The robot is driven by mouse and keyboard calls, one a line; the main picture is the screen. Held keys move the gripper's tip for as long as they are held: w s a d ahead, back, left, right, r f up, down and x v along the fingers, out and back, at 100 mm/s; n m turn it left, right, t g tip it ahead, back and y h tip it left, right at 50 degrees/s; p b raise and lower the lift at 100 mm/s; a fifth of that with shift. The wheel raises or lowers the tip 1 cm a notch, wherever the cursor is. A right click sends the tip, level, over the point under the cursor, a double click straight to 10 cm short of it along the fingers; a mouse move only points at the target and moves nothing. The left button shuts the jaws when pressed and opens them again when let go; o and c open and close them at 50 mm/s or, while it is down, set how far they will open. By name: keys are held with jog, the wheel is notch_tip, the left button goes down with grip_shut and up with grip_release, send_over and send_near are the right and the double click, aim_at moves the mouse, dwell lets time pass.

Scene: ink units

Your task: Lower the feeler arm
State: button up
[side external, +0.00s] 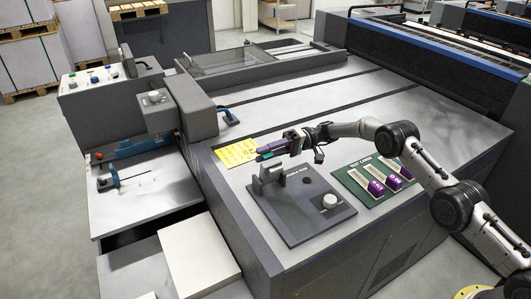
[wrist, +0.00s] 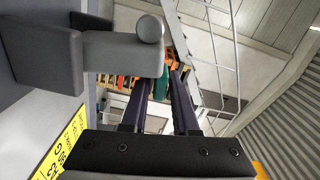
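The grey feeler arm (wrist: 115,52) sticks out from a grey block (wrist: 42,58) in the wrist view, with a round knob (wrist: 149,30) at its end. In the side external view, the feeler unit (side external: 268,180) stands on a dark panel (side external: 305,212) with a white dial. My gripper (side external: 268,152) is just above and behind the feeler unit, pointing left.
A yellow note (side external: 237,152) lies on the machine top left of my gripper. A green board (side external: 368,180) with purple-ended test cards lies to the right of the panel. A grey housing (side external: 197,108) rises at the left. The machine top (side external: 300,95) behind is mostly clear.

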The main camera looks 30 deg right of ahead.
grip_shut()
dwell(1.1)
